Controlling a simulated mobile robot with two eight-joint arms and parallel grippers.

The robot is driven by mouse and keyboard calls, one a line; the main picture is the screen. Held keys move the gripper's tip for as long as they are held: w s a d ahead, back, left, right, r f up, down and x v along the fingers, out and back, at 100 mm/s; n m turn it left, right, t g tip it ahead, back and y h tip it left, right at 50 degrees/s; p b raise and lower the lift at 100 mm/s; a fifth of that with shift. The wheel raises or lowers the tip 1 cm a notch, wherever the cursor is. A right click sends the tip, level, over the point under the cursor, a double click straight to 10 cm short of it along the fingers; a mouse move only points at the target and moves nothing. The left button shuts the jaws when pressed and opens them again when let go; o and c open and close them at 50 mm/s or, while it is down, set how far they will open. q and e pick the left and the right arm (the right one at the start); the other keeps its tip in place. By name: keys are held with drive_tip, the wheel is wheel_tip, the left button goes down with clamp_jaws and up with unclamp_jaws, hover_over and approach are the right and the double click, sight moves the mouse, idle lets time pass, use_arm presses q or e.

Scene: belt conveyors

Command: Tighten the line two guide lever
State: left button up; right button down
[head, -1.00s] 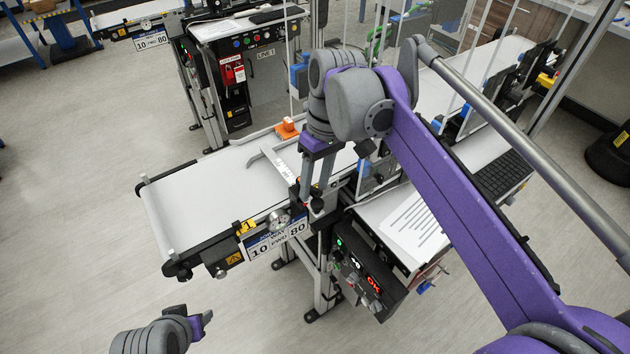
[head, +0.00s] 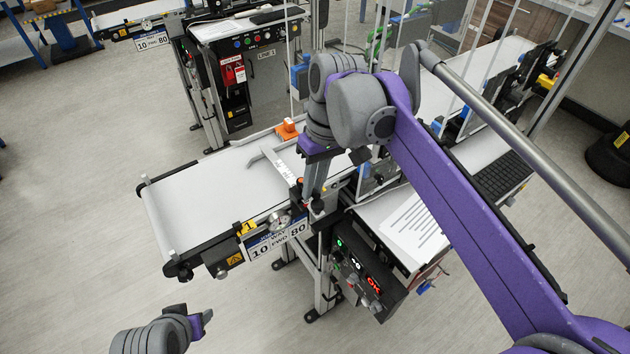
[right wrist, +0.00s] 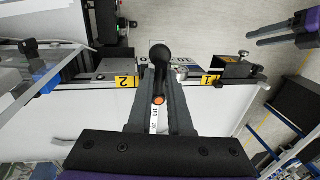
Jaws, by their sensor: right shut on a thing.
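The guide lever (right wrist: 160,54) is black with a round knob and stands at the near edge of the white conveyor. My right gripper (right wrist: 160,72) is shut on it, with the knob showing between and just past the fingertips. In the head view my right gripper (head: 316,205) points down at the conveyor's near side rail, and its fingers partly hide the lever. An orange-tipped part and a white scale strip show between the fingers in the wrist view. My left gripper (right wrist: 265,30) is open and empty, away from the conveyor; its fingers barely show in the head view.
The conveyor belt (head: 205,205) is empty on its left part. A sign reading 10 FWD 80 (head: 276,240) hangs on its near rail. A control box (head: 365,275) with lit displays sits below right. An orange block (head: 287,129) stands at the far rail. Floor at left is clear.

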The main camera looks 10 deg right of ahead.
drive_tip(key=c, duration=0.8)
unclamp_jaws()
drive_tip(key=shift+c, duration=0.2)
wheel_tip(320, 180, up, 11)
drive_tip(key=d+p, duration=0.1)
drive_tip(key=d, duration=0.1)
drive_tip(key=shift+w+f, duration=0.2)
drive_tip(key=shift+w, duration=0.1)
